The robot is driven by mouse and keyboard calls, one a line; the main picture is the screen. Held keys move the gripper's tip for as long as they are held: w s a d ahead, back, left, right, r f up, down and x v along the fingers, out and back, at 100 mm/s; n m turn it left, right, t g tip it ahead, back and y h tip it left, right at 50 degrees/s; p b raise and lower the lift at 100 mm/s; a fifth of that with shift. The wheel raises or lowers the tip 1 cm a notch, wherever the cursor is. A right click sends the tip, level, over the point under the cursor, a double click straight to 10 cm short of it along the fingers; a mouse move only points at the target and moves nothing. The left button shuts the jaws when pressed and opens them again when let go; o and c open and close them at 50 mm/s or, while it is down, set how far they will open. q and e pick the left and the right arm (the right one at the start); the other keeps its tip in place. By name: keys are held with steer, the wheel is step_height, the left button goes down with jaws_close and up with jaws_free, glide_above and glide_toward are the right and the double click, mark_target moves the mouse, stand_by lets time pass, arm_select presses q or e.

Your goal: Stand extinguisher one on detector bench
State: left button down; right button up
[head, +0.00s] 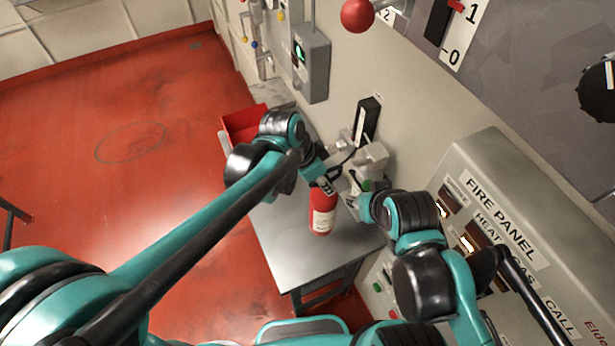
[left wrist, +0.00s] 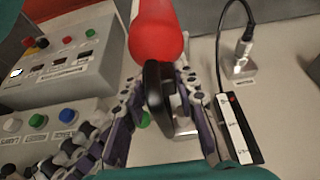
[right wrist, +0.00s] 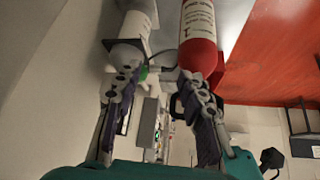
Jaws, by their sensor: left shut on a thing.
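The red extinguisher (head: 322,219), with a white label, is upright over the grey bench (head: 284,246). I cannot tell whether its base touches the top. My left gripper (head: 326,181) is shut on its black handle from above. In the left wrist view the red body (left wrist: 157,34) lies beyond the black handle (left wrist: 157,85) between the fingers. My right gripper (head: 364,204) is beside the extinguisher, its fingers spread apart with a gap between them. The right wrist view shows the red extinguisher (right wrist: 198,38) behind the right finger and a pale labelled cylinder (right wrist: 133,28) behind the left finger.
A red bin (head: 244,125) stands at the bench's far left end. Grey devices (head: 372,158) and a black strip (head: 367,120) are at the wall side. The fire panel (head: 490,215) is right of the bench. The bench's near left part is clear.

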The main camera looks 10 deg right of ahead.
arm_select(q)
steer(key=w+a+f, duration=0.4)
steer(key=a+f, duration=0.6)
steer(key=shift+f, duration=0.2)
stand_by(0.3)
steer(key=shift+f, duration=0.15)
steer(key=c, duration=1.2)
jaws_free()
